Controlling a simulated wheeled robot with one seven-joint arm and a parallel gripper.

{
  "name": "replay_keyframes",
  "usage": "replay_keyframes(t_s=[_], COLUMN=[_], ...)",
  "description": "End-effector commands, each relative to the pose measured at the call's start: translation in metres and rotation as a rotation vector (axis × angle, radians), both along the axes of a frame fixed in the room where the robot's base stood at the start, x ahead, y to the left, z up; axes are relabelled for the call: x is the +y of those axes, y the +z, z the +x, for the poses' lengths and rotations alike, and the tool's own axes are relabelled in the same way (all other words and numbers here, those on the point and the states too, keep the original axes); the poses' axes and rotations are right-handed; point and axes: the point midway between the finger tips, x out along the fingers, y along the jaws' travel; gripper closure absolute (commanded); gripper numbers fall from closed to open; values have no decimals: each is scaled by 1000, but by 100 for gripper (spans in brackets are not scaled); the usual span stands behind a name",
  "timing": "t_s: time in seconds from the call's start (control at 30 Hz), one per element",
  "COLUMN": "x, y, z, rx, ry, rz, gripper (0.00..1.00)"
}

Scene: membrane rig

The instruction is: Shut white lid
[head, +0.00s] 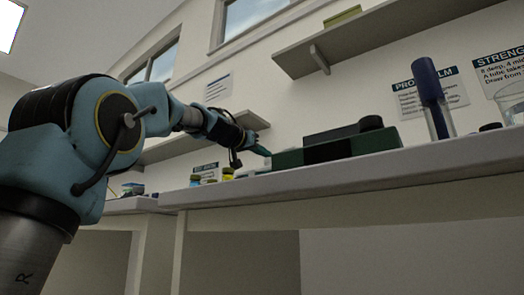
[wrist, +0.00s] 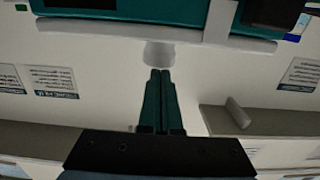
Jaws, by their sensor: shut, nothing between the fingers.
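My gripper (head: 261,151) is in the head view, above the back of the bench at the left end of a dark green box-like unit. In the wrist view my gripper (wrist: 161,72) has its two teal fingers together, with nothing between them. A pale, whitish round piece (wrist: 160,53) shows just beyond the fingertips. I cannot tell whether it is the white lid, or whether the fingers touch it. No white lid can be made out in the head view.
The green unit (head: 335,148) lies on the pale bench (head: 350,176). Small vials (head: 228,173) stand left of it, a blue-capped tube (head: 432,95) on the right. A wall shelf (head: 370,40) hangs above. Another shelf (wrist: 275,125) shows in the wrist view.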

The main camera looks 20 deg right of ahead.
Motion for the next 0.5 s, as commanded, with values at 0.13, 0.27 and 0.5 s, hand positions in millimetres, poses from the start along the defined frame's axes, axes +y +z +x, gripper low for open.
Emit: replay_keyframes(t_s=[0.13, 0.27, 0.5], x=[-5, 11, 48], y=[30, 21, 7], z=[-6, -14, -36], rx=[-10, -13, -14], ry=[-1, 5, 4], rz=[-9, -13, -14], gripper=[100, 100, 100])
